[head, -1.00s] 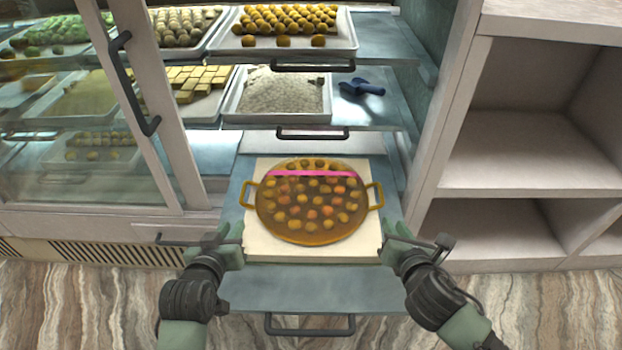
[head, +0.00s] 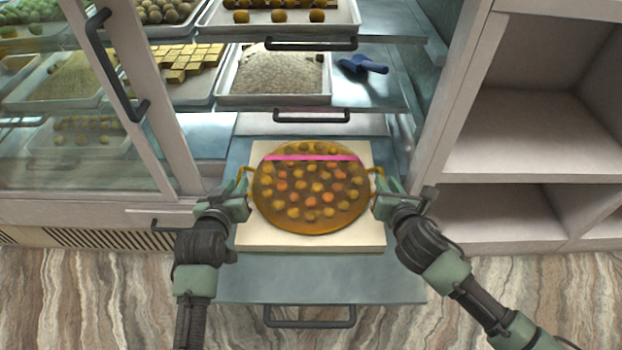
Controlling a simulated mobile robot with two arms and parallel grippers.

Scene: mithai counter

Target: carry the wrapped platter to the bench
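The wrapped platter (head: 312,195) is a round amber tray of sweets under clear film, with a pink band near its far edge and a brass handle on each side. It lies flat on a cream board (head: 310,242) on the pulled-out lowest shelf (head: 320,280). My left gripper (head: 242,190) is at the platter's left handle and my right gripper (head: 381,188) is at its right handle. The grippers partly hide both handles, and whether the fingers are closed on them is unclear. No bench can be made out.
Upper shelves hold a tray of white sweets (head: 275,98), a blue scoop (head: 362,65) and trays of round sweets. A glass door with a black handle (head: 118,65) stands at left. Empty cream shelving (head: 530,135) stands at right. Marbled floor (head: 100,300) is clear in front.

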